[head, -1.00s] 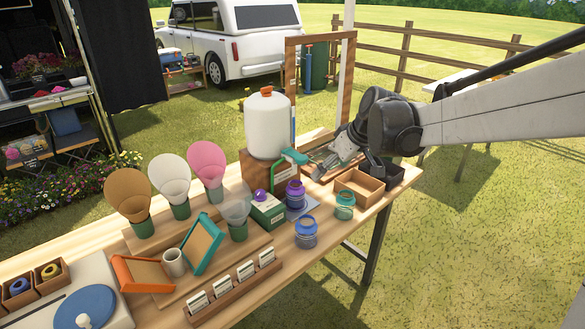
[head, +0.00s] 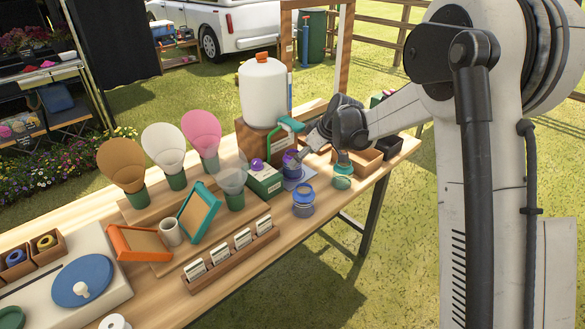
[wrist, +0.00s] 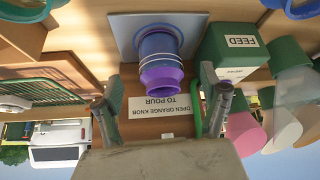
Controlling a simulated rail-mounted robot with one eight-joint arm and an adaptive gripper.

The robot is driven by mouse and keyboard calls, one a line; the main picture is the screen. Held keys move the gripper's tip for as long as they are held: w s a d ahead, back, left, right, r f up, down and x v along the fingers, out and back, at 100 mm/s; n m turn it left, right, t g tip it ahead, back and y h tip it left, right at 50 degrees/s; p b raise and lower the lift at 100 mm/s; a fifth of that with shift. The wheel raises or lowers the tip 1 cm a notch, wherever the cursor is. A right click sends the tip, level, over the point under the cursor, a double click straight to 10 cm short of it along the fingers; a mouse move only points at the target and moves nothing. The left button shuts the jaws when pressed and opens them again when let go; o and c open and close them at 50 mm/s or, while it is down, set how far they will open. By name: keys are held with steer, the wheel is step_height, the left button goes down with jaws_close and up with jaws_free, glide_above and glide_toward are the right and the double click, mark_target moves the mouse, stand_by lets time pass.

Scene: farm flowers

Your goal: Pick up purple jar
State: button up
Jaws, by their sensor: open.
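The purple jar (head: 291,158) stands on a blue-grey square mat (head: 297,184), partly hidden by my gripper in the head view. In the wrist view the jar (wrist: 160,60) has a bluish body and a purple rim, and the picture is upside down. My gripper (head: 318,157) is open, with one finger close beside the jar in the head view. In the wrist view the jar's rim lies ahead of and between the two spread fingers (wrist: 162,80). I cannot tell whether any finger touches it.
A teal jar (head: 342,182) and a blue jar (head: 303,203) stand close by. A green feed box (head: 264,182) is left of the jar. The white dispenser (head: 264,95) with a green tap is behind. Wooden boxes (head: 363,159) are to the right.

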steer(key=shift+x, duration=3.65)
steer(key=shift+w+a+r, duration=0.1)
steer(key=shift+r, duration=0.05)
steer(key=c, duration=1.6)
steer(key=shift+o, duration=0.2)
